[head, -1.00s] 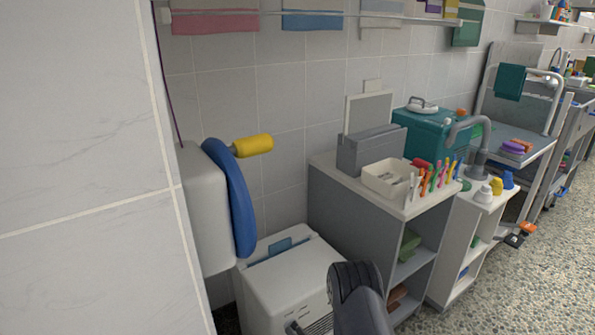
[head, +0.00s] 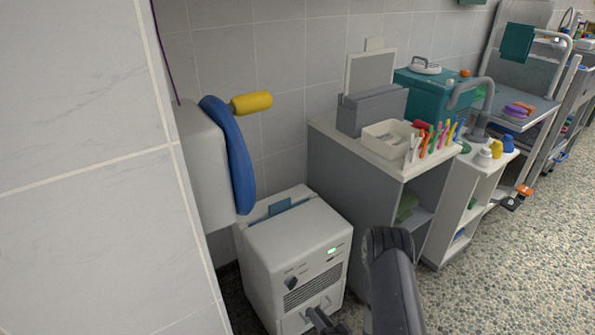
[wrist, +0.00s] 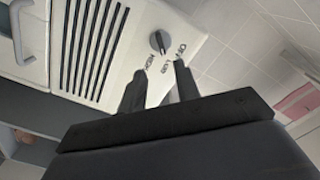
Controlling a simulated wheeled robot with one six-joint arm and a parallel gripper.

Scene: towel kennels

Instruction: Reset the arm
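My gripper (wrist: 159,70) is open and empty in the wrist view, its two dark fingers apart in front of the white machine's panel. The white machine (wrist: 102,20) has a round knob (wrist: 159,42), printed labels and dark vent slots there. I cannot tell whether a finger touches the panel. In the head view, my gripper (head: 318,316) shows at the bottom edge, in front of the lower front of the white machine (head: 290,235), partly cut off. My arm link rises to its right. The machine's green light (head: 332,250) is lit.
A tiled wall corner (head: 80,170) fills the left. A white wall unit with a blue pad (head: 240,165) and yellow roller (head: 251,103) hangs above the machine. A grey cabinet (head: 350,185) with a bin and pens stands right of it. Speckled floor (head: 500,265) is open at right.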

